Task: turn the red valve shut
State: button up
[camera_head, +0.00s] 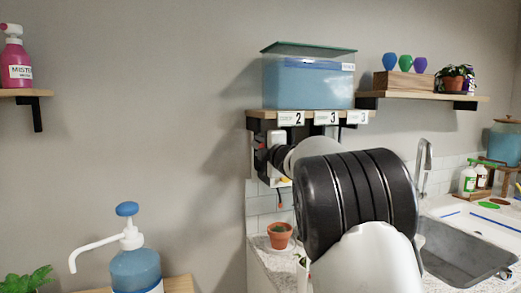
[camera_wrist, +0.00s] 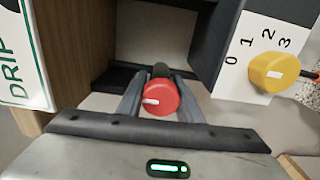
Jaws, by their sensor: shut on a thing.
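The red valve (camera_wrist: 161,99) is a round red knob with a white mark pointing left in the wrist view, on a dark stem. My gripper (camera_wrist: 160,92) has one grey finger on each side of the knob and is shut on it. In the head view my arm hides most of the gripper, which is at the wall under the shelf with the blue tank (camera_head: 305,90). I cannot make out the red valve for certain there.
A yellow knob (camera_wrist: 274,72) on a white dial marked 0 to 3 sits close on the right. A DRIP sign (camera_wrist: 18,60) stands on the left.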

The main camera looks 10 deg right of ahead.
dwell(0.3)
jog(key=o, duration=1)
jog(key=shift+s, duration=0.1)
